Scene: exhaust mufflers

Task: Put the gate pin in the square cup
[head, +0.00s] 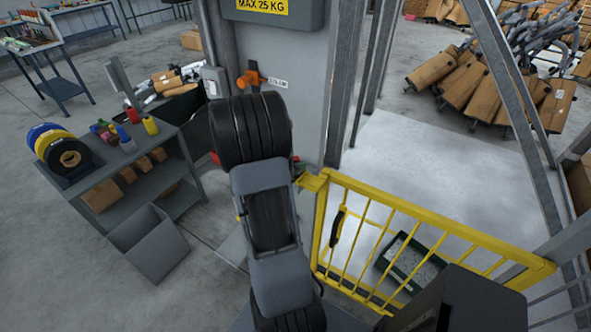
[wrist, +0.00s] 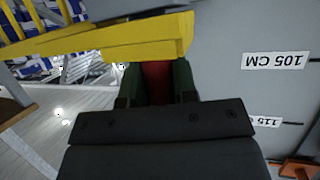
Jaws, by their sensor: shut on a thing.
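My gripper (wrist: 157,85) has dark green fingers and is shut on a red part, which I take to be the gate pin (wrist: 156,82). The pin's far end is hidden behind a yellow bracket (wrist: 150,38), so I cannot tell whether it sits in it. In the head view my arm hides most of the gripper, beside the yellow latch bracket (head: 313,181) at the gate's post side. The yellow gate (head: 420,212) stands across the opening. I cannot make out a square cup for certain; a small pale container (head: 126,144) stands on the grey cart.
The grey cart (head: 135,165) at left holds tape rolls (head: 62,150) and bottles, with a grey bin (head: 148,243) before it. A grey column (head: 308,110) with an orange hook (head: 250,76) stands behind my arm. A green tray (head: 410,262) lies beyond the gate.

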